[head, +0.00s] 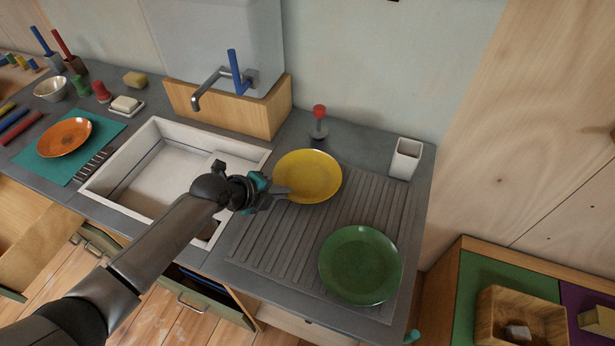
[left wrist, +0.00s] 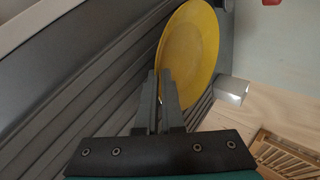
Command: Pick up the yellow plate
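The yellow plate (head: 308,170) is at the back left of the ribbed drainboard, right of the sink. My left gripper (head: 282,191) is at the plate's left front rim. In the left wrist view the plate (left wrist: 190,50) reaches in between the two fingers (left wrist: 160,98), which are close together on its rim. The plate looks level or nearly so in the head view; I cannot tell whether it touches the drainboard. A small teal piece at the bottom edge of the head view looks like part of my right gripper (head: 411,337); its fingers are not visible.
A green plate (head: 360,265) lies on the drainboard (head: 265,245) in front. A white cup (head: 405,158) and a red-knobbed item (head: 319,122) stand behind. The sink (head: 150,180) and faucet (head: 212,82) are to the left. An orange plate (head: 64,137) lies on a teal mat.

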